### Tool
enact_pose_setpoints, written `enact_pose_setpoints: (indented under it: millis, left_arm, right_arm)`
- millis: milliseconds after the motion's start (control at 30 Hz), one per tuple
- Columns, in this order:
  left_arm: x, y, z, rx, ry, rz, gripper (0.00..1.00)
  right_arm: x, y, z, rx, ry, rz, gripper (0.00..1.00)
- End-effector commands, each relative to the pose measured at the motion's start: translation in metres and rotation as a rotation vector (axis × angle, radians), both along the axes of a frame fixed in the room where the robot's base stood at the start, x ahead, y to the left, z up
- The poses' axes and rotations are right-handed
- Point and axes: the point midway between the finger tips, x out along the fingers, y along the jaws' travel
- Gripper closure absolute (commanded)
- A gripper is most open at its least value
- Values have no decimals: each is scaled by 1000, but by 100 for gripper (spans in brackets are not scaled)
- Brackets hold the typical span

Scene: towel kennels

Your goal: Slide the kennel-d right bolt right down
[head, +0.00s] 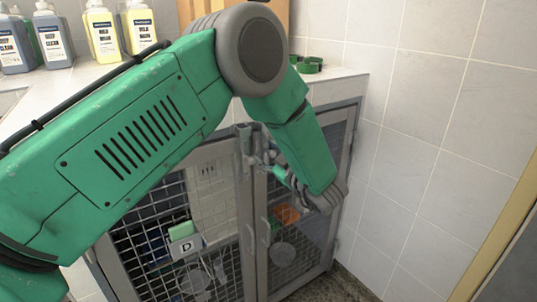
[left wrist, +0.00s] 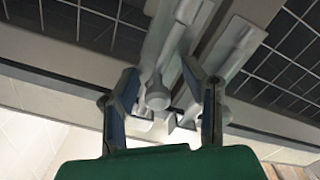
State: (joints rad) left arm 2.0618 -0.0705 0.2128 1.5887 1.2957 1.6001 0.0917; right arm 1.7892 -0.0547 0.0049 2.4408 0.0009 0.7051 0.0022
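The kennel-d door (head: 205,200) is the mesh door with a "D" tag (head: 186,246) at left in the head view, and it looks shut. Grey bolt hardware (head: 246,142) sits at the top where two doors meet. My left gripper (head: 268,158) reaches back to this hardware from the right. In the left wrist view its two fingers (left wrist: 161,72) are spread on either side of a bolt with a round knob (left wrist: 157,96). Whether a finger touches the bolt I cannot tell. A second bolt (left wrist: 238,42) lies to the right. My right gripper is not in view.
A tiled counter (head: 95,78) tops the kennels, with several bottles (head: 102,30) at back left and green rings (head: 309,65) at back right. A tiled wall (head: 420,130) stands close on the right. My left arm hides part of the doors.

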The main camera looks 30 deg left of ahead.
Motion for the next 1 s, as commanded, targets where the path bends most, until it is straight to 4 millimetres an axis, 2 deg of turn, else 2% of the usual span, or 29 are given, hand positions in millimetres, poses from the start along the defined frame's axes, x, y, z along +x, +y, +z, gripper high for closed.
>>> enact_pose_setpoints:
  millis: [67, 100, 167, 200, 433, 700, 933, 1000]
  left_arm:
    - [0, -1, 0, 1, 0, -1, 61]
    - [0, -1, 0, 1, 0, -1, 75]
    - [0, -1, 0, 1, 0, -1, 97]
    - [0, -1, 0, 1, 0, -1, 100]
    - [0, -1, -2, 0, -1, -1, 100]
    - [0, -1, -38, -1, 2, 0, 100]
    - [0, -1, -38, -4, 5, -1, 100]
    - [0, -1, -38, -5, 5, -1, 70]
  right_arm:
    - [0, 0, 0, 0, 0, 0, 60]
    - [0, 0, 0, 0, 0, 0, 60]
    - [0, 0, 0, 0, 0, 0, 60]
    - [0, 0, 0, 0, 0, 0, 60]
    - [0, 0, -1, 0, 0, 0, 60]
    - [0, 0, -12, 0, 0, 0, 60]
    - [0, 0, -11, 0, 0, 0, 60]
    - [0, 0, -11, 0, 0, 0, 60]
